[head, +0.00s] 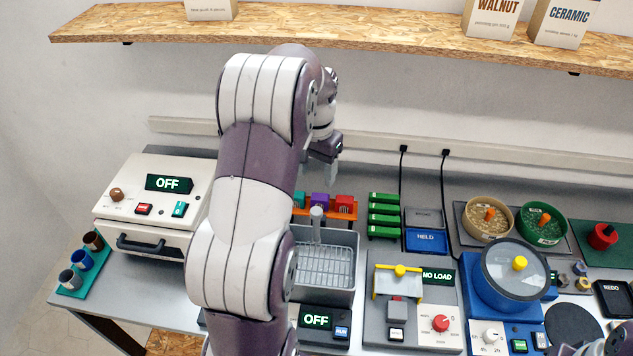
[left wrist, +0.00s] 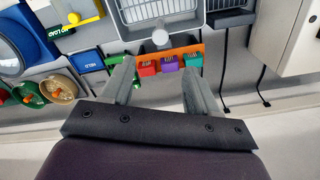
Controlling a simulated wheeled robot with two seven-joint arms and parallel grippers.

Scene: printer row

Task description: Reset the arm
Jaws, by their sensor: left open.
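My left arm crosses the middle of the head view. Its gripper (head: 331,178) is raised against the wall behind the bench, partly hidden by the arm itself. In the left wrist view the two grey fingers of the gripper (left wrist: 161,82) stand apart with nothing between them. Beyond them is an orange rack (left wrist: 185,52) with red, purple and teal blocks; its right part also shows in the head view (head: 352,214). Only a bit of my right arm shows at the lower right corner of the head view; its gripper is out of view.
A white oven-like box (head: 150,200) reading OFF stands at the left. A grey basket tray (head: 345,262), a yellow-handled station (head: 400,270) and a blue round machine (head: 515,275) fill the bench. A wooden shelf (head: 350,32) with boxes runs above.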

